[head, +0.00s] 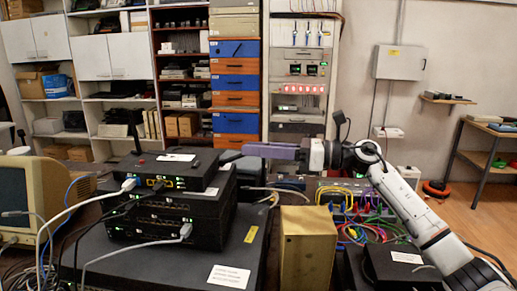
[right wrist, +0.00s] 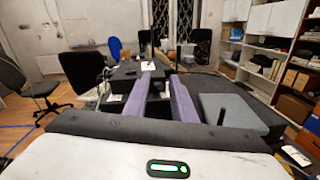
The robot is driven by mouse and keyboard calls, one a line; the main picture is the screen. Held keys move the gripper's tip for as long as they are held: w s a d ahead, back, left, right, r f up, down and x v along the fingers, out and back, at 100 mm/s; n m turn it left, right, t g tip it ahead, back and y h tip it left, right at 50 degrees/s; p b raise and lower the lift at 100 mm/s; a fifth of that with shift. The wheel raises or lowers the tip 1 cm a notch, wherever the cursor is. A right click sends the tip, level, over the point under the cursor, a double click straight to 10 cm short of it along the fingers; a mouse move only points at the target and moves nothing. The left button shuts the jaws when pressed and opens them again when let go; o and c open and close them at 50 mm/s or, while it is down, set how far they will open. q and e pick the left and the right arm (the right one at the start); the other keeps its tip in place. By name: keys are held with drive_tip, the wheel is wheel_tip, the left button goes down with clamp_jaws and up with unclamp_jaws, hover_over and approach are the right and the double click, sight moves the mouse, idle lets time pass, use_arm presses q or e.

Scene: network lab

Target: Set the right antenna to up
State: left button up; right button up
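The black router (head: 180,170) sits on top of a stack of dark network boxes in the head view. Its left antenna (head: 136,138) stands upright. A dark piece at its right end (head: 229,157), likely the right antenna, lies low beside my fingertips; its exact pose is hard to tell. My right gripper (head: 246,150) reaches in from the right with purple fingers at router-top height. In the right wrist view the fingers (right wrist: 160,80) are parted, pointing at the router (right wrist: 128,72); I see nothing clearly clamped between them. My left gripper is out of view.
Cables plug into the router's front. A tan box (head: 307,245) stands below my right arm, beside a patch panel with coloured cables (head: 350,205). An old monitor (head: 42,195) stands at left. In the wrist view a grey box (right wrist: 232,112) lies right of the fingers.

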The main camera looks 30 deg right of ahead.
clamp_jaws()
idle(1.2)
